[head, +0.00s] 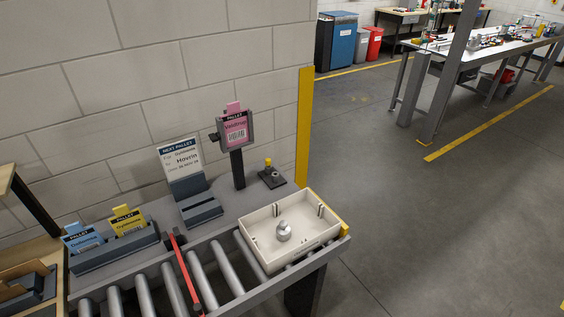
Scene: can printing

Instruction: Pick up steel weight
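A small silvery steel weight (284,232) with a knob on top stands upright inside a cream tray (258,223). The tray sits at the right end of the roller conveyor (225,266). Neither of my grippers shows in the head view, and nothing is seen holding the weight.
A red bar (184,272) crosses the rollers left of the tray. Behind stand a pink card on a post (235,128), a "Next pallet" sign (180,158), a holder with blue and yellow cards (115,249) and a small dark stand (271,178). Open floor lies right.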

